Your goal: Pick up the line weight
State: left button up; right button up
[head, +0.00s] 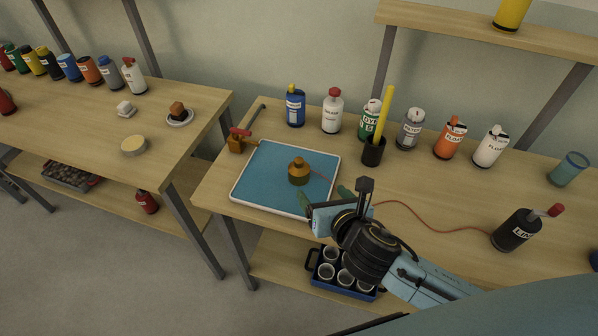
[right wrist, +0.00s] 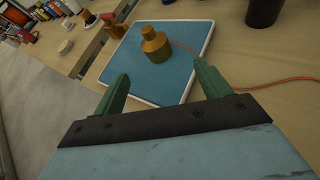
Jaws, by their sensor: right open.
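The line weight, a brass-coloured stepped knob (head: 298,172), stands upright on the blue tray mat with a white rim (head: 252,207). In the right wrist view the weight (right wrist: 155,47) stands ahead of the fingertips, between their lines. A thin red line runs from beside it. My right gripper (head: 324,196) is open and empty, with green fingers on the near side of the weight, apart from it; its fingers also show in the right wrist view (right wrist: 162,74). My left gripper is not in view.
A black cup with a yellow stick (head: 373,151) and several bottles stand behind. A second table is further left.

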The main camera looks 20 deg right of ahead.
aim_at(301, 171)
jog(key=shift+w+a+n+y, duration=0.15)
jog(key=shift+w+n, duration=0.1)
jog(key=shift+n, duration=0.35)
jog(key=shift+w+a+n+y, duration=0.1)
jog(key=shift+w+n+y, duration=0.1)
jog(key=shift+n, duration=0.4)
jog(key=shift+t, duration=0.3)
jog(key=b+x, duration=0.1)
jog(key=x, duration=0.9)
jog(key=b+x, duration=0.1)
jog(key=x, duration=0.2)
jog(key=shift+a+f, duration=0.1)
jog(key=shift+f, duration=0.15)
jog(key=shift+s, duration=0.1)
jog(key=c, duration=1.2)
jog(key=shift+c, duration=0.4)
jog(key=shift+r, duration=0.1)
